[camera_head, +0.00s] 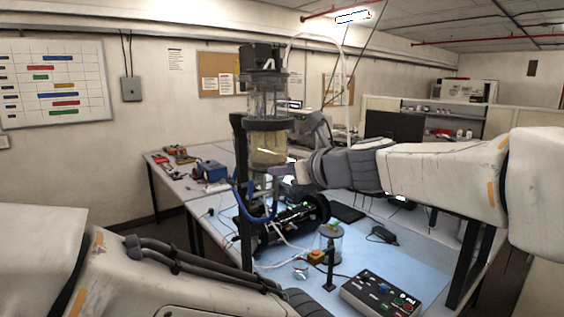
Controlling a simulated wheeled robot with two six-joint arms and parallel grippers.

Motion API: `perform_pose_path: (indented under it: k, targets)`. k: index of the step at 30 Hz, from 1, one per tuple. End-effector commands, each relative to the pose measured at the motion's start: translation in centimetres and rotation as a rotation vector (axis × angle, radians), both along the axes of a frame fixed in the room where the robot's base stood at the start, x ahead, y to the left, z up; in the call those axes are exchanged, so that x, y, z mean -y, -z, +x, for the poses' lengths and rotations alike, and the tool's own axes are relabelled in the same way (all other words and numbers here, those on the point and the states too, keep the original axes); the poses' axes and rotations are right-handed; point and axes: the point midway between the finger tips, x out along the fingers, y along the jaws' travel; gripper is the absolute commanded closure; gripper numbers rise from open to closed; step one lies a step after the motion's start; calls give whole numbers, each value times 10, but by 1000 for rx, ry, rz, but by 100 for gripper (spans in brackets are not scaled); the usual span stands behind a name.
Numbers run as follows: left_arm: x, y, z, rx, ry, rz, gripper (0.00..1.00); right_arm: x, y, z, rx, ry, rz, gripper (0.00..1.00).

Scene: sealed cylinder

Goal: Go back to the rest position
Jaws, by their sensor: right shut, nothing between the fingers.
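A tall clear cylinder (267,140) with dark caps and bands stands upright on a dark frame above the table, with a yellowish fill in its lower part. My right arm comes in from the right, and my right gripper (284,171) is beside the cylinder's lower band. It is shut and empty. I cannot tell whether it touches the cylinder. My left arm crosses the bottom left and leaves at the lower edge, so my left gripper is out of view.
A control box (380,294) with buttons sits at the table's front right. A small clear jar (331,243) and a dark horizontal machine (290,220) stand behind it. Blue hoses and loose cables run around the cylinder. The blue mat (425,260) is bare at right.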

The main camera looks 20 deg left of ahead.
Motion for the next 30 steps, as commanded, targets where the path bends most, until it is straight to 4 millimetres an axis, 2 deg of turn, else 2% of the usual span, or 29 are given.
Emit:
perform_pose_path:
  k: [6,17,20,23,25,29,30]
  targets:
    - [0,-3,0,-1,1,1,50,5,-9,-3,0,1,-1,100]
    - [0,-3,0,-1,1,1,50,4,-9,-3,0,1,-1,100]
    - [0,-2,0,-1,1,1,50,9,-2,-1,14,0,-30,100]
    - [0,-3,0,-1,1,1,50,29,23,3,78,-13,-159,100]
    - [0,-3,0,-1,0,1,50,55,55,6,152,-42,-318,100]
    - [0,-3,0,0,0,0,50,122,125,1,311,-178,-701,100]
    - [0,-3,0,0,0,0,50,144,147,-4,355,-243,-820,100]
